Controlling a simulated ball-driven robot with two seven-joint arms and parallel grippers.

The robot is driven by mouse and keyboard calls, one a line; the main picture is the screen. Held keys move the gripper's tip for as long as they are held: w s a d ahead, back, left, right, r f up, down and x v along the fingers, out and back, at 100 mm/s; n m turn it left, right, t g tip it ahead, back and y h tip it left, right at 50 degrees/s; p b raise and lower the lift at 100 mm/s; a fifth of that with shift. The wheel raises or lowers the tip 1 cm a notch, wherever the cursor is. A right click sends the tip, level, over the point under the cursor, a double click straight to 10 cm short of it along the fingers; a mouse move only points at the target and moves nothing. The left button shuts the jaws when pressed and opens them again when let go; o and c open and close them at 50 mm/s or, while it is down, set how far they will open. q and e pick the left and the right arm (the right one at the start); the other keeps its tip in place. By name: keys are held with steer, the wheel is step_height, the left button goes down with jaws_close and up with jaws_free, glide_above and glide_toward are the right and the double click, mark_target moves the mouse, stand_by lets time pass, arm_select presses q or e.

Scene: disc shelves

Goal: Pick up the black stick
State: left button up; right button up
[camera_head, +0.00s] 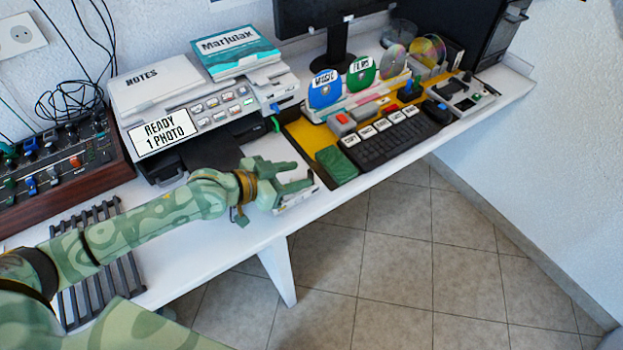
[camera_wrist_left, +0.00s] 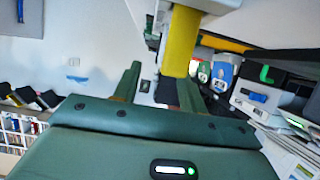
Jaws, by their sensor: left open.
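I cannot pick out the black stick with certainty in either view. My left gripper (camera_head: 306,175) is green, open and empty-looking, over the front edge of the white desk (camera_head: 230,232), in front of the printer (camera_head: 225,115). In the left wrist view its two fingers stand apart (camera_wrist_left: 158,82). A small dark block (camera_wrist_left: 167,92) shows between them, below a yellow strip (camera_wrist_left: 181,42); whether it is the stick, I cannot tell. A blue stick-like piece (camera_head: 277,107) and a green one (camera_head: 275,124) protrude from the printer's right side. My right gripper is not in view.
A green pad (camera_head: 337,166) and the black keyboard (camera_head: 397,138) lie right of the gripper. Disc stands (camera_head: 362,73) are behind. A mixer (camera_head: 55,165) and a dark slatted rack (camera_head: 100,215) are at left. Open floor (camera_head: 400,255) lies in front.

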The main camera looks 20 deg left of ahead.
arm_select(q)
steer(key=x, duration=0.2)
steer(key=shift+w+d+f, duration=0.15)
steer(key=shift+w+f, duration=0.15)
jaws_close()
steer(key=shift+r, duration=0.15)
